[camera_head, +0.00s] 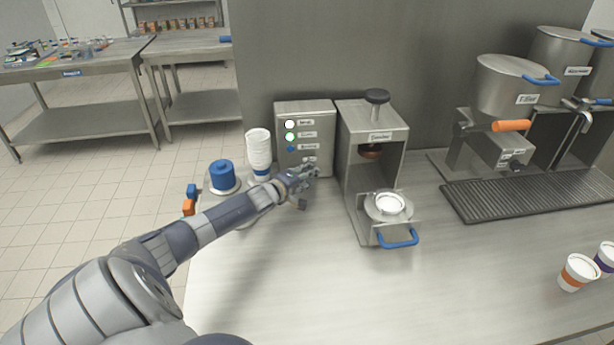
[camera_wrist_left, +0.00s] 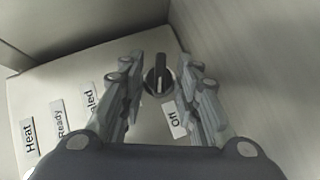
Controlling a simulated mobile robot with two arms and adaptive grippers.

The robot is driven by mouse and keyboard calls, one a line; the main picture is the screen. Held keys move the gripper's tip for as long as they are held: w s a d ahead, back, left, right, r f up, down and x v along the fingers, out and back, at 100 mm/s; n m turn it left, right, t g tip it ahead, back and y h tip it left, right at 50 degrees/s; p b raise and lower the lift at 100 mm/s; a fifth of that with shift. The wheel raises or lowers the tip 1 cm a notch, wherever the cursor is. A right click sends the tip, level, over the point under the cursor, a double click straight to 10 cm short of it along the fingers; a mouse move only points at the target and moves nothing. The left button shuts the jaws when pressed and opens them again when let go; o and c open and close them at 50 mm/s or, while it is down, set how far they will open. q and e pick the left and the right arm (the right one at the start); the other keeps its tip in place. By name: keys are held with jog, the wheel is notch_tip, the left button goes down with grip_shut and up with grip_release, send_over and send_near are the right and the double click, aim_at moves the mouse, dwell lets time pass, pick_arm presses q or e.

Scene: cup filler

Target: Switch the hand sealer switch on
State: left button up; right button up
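The grey control box (camera_head: 318,152) stands left of the sealer machine (camera_head: 360,185), with several small labelled lights on its front. In the left wrist view its black rotary switch (camera_wrist_left: 158,84) sits on the panel (camera_wrist_left: 75,85), beside an "Off" label (camera_wrist_left: 174,121). My left gripper (camera_head: 309,172) is at the lower front of the box. In the left wrist view the open fingers (camera_wrist_left: 167,68) are on either side of the switch, with gaps visible; contact cannot be told. The switch is hidden by the gripper in the head view. My right gripper is not in view.
Stacked white cups (camera_head: 258,150) and a blue-topped round item (camera_head: 222,177) stand left of the box. The sealer's blue handle (camera_head: 398,239) sticks out in front. Two cups (camera_head: 578,272) are at the right edge. The front counter (camera_head: 330,295) is clear.

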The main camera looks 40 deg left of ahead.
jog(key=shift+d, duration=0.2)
pick_arm(q)
grip_shut()
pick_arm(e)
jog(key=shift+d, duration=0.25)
pick_arm(q)
jog(key=shift+r, duration=0.1)
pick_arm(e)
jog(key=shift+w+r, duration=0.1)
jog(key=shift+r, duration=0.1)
